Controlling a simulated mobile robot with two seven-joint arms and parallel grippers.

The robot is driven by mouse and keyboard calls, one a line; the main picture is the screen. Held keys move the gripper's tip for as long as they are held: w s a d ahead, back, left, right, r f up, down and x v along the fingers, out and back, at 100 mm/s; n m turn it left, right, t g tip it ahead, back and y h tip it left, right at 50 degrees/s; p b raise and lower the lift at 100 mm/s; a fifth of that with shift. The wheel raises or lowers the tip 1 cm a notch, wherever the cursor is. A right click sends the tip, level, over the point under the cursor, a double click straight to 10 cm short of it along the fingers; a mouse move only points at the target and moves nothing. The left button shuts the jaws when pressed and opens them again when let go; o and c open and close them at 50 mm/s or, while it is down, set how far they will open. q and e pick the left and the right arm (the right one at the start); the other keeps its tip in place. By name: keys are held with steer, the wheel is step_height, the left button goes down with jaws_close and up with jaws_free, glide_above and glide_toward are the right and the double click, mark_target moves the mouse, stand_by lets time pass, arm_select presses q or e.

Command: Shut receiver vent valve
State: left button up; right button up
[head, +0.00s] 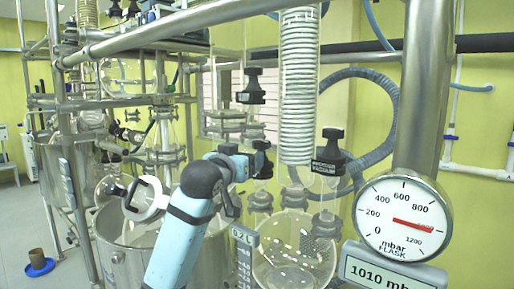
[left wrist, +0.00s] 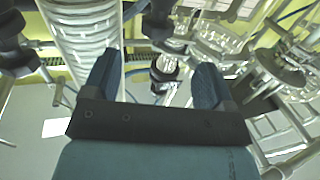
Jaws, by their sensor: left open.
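My left gripper (head: 240,163) is in the middle of the head view, at the end of my blue arm. A black valve handle (head: 263,158) is at its fingertips, above the glass receiver (head: 293,258); its label cannot be read there. In the left wrist view the two dark blue fingers of my left gripper (left wrist: 155,80) stand apart. A black valve part (left wrist: 164,68) with a small pale label shows between them, with gaps on both sides. I cannot tell how far its handle is turned. My right gripper is not in view.
A black valve (head: 328,157) labelled for receiver vacuum stands close on the right. A coiled glass condenser (head: 299,85) rises above the receiver. A steel post with a round pressure gauge (head: 402,215) and a 1010 mbar display (head: 388,270) is at right. Metal framing crowds the left.

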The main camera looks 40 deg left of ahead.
mark_target(258, 149)
arm_select(q)
steer(key=w, duration=0.3)
steer(key=w+a+p, duration=0.1)
steer(key=w, duration=0.2)
steer(key=w+p, duration=0.1)
steer(key=w, duration=0.2)
steer(key=shift+a+r, duration=0.1)
steer(key=shift+a, duration=0.2)
steer(key=shift+w, duration=0.35)
steer(key=shift+a, duration=0.1)
steer(key=shift+c, duration=0.2)
steer(key=c, duration=0.7)
steer(key=shift+c, duration=0.9)
